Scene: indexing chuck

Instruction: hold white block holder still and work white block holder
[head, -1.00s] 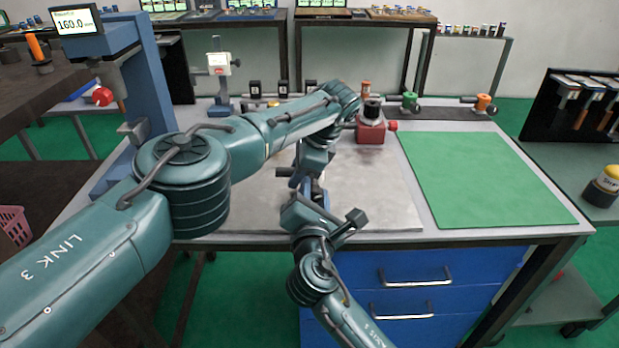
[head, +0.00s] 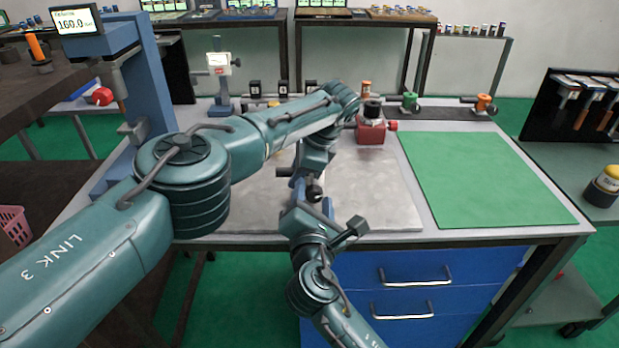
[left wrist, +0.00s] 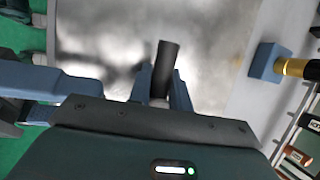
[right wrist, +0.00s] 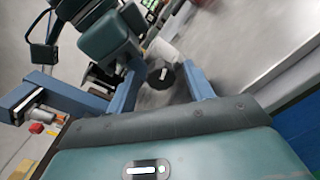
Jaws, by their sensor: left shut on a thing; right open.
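The white block holder shows in the right wrist view as a pale body (right wrist: 166,52) with a dark round knob (right wrist: 160,77) bearing a white mark. In the left wrist view its dark cylindrical part (left wrist: 168,55) stands up between the fingers. My left gripper (left wrist: 163,82) is shut on the holder above the metal plate. My right gripper (right wrist: 162,70) is open, with the dark knob lying between its two fingers; I cannot tell whether they touch it. In the head view the knob (head: 315,192) shows between the two wrists, and the arms hide most of the holder.
The grey metal plate (head: 385,190) lies on the bench around the grippers. A green mat (head: 480,180) lies clear at the right. A red block with a dark top (head: 371,128) stands behind the plate. A blue press-like stand (head: 145,90) rises at the left.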

